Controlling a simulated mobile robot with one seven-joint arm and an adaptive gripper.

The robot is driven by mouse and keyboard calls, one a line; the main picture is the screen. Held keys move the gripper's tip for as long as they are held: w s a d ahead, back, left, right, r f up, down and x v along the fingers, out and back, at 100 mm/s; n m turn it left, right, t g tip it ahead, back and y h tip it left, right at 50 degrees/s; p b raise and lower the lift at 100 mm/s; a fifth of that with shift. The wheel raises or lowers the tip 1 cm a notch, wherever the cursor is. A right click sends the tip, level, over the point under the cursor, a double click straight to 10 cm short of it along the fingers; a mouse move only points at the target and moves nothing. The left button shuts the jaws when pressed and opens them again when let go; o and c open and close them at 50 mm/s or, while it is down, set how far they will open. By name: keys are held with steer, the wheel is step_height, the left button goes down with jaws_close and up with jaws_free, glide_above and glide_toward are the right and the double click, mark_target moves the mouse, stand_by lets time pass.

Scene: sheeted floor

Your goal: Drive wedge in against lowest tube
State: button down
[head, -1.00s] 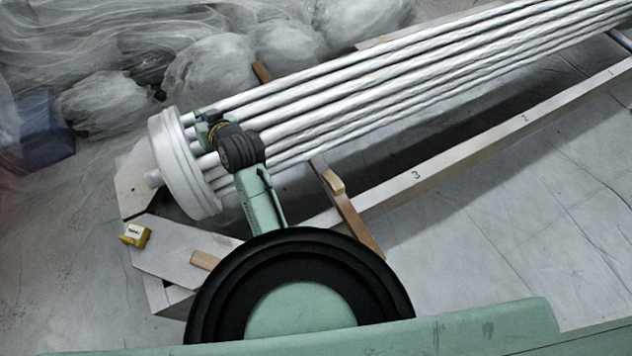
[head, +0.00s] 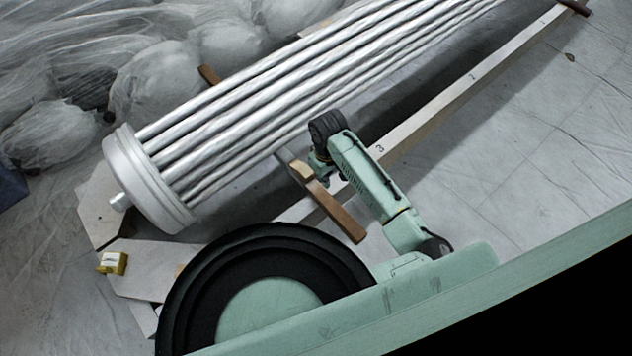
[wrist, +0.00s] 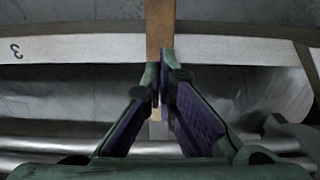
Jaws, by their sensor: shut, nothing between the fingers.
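A bundle of silvery tubes (head: 300,90) runs diagonally from a round white end plate (head: 150,185) to the upper right. A small light-wood wedge (head: 301,172) lies on a brown wooden crossbar (head: 340,215), close to the lowest tube (head: 235,178). Contact between wedge and tube cannot be made out. My gripper (head: 328,178) is shut and empty, just right of the wedge. In the wrist view my gripper (wrist: 160,85) is over the crossbar (wrist: 160,25), its tips close together. A pale piece, likely the wedge (wrist: 157,129), shows beyond the fingers, partly hidden by them.
A pale beam numbered 3 (head: 400,140) runs parallel to the tubes, under the crossbar; it also crosses the wrist view (wrist: 80,48). Plastic-wrapped bundles (head: 150,80) lie behind.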

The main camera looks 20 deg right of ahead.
mark_target(316, 186)
step_height(316, 186, down, 9)
steer(key=shift+w+d+f, duration=0.1)
steer(key=shift+d+f, duration=0.05)
steer(key=shift+f, duration=0.05)
steer(key=shift+w+a+f+p, duration=0.1)
steer(key=shift+w+a+p, duration=0.1)
steer(key=shift+w, duration=0.3)
steer(key=shift+w+a+p, duration=0.2)
steer(key=shift+w, duration=0.3)
steer(key=shift+w+a, duration=0.25)
steer(key=shift+w, duration=0.7)
